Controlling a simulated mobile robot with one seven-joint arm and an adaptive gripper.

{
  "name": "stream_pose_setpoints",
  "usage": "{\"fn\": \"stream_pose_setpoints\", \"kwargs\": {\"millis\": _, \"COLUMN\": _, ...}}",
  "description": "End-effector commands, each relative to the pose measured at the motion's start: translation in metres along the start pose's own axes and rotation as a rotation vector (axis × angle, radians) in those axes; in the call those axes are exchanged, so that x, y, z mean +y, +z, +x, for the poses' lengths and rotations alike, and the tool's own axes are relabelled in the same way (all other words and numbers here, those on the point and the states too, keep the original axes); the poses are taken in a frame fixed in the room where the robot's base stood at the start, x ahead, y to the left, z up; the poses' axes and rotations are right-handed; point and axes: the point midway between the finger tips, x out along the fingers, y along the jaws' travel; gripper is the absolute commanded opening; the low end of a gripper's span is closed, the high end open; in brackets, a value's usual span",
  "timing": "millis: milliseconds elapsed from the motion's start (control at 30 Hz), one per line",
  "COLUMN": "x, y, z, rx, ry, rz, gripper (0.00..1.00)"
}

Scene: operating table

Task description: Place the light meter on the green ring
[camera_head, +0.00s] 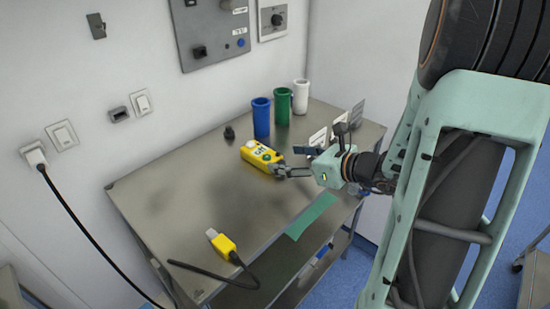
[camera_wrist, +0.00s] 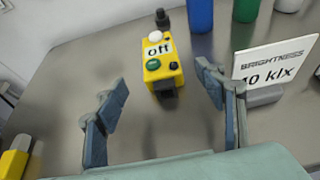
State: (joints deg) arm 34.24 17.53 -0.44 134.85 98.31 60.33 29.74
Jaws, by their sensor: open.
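The light meter appears to be the yellow box (camera_head: 261,155) with a white dome, a green button and a label reading "off"; it lies on the steel table. In the wrist view the yellow box (camera_wrist: 160,62) is ahead of and between the spread fingers. My gripper (camera_head: 288,162) is open beside its right end in the head view. In the wrist view my gripper (camera_wrist: 161,78) holds nothing. I cannot make out a green ring; a green strip (camera_head: 310,216) shows at the table's front edge.
Blue (camera_head: 261,118), green (camera_head: 282,106) and white cylinders (camera_head: 300,97) stand at the back of the table (camera_head: 180,185). White sign cards (camera_head: 318,138) stand at the right; one reads "BRIGHTNESS". A yellow plug with black cable (camera_head: 224,244) lies near the front. The table's left is clear.

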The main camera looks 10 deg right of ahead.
Motion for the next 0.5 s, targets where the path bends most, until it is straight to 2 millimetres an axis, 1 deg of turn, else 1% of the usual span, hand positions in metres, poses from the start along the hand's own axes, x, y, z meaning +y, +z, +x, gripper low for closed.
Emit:
{"fn": "stream_pose_setpoints", "kwargs": {"millis": 200, "x": 0.002, "y": -0.001, "z": 0.035, "rx": 0.000, "ry": 0.006, "rz": 0.000, "gripper": 0.64}}
{"fn": "stream_pose_setpoints", "kwargs": {"millis": 300, "x": 0.001, "y": -0.001, "z": 0.047, "rx": 0.000, "ry": 0.004, "rz": -0.001, "gripper": 0.64}}
{"fn": "stream_pose_setpoints", "kwargs": {"millis": 500, "x": 0.001, "y": 0.000, "z": 0.058, "rx": 0.001, "ry": 0.003, "rz": 0.000, "gripper": 0.64}}
